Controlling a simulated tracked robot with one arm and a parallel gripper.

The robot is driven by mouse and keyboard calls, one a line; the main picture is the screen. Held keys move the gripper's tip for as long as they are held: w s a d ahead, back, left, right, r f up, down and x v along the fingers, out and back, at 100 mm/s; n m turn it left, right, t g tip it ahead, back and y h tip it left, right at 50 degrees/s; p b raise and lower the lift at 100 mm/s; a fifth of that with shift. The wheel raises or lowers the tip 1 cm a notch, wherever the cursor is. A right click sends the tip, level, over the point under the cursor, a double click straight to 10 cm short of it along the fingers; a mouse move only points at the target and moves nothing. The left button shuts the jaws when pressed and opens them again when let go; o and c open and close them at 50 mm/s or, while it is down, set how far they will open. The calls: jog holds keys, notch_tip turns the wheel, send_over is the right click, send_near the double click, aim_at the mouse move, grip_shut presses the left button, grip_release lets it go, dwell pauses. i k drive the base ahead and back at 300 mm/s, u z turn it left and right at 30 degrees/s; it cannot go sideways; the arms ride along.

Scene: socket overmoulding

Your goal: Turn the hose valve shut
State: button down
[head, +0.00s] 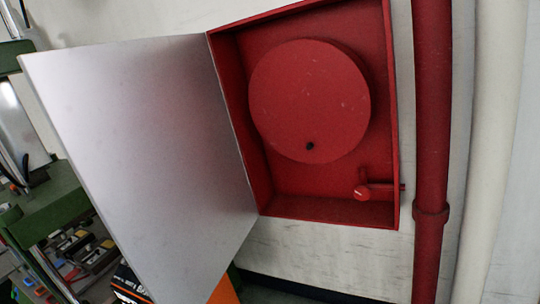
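The hose valve (362,192) is a small red knob with a pale mark on its face. It sits on a short red pipe at the lower right inside the open red hose cabinet (285,208). A large round red hose reel (312,95) with a dark spot near its lower edge fills the upper part of the cabinet. The cabinet's grey door (145,150) stands swung open to the left. My gripper does not show in the view. Whether the valve is open or shut cannot be told from its mark.
A red vertical pipe (431,120) with a collar runs down the wall just right of the cabinet. A green machine (45,210) with trays of small parts stands at the left, partly behind the door. An orange item (225,290) and a black box (128,285) are below the door.

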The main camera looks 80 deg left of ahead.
aim_at(361, 194)
jog(key=k, duration=1.6)
jog(key=u, duration=1.8)
jog(key=i, duration=1.05)
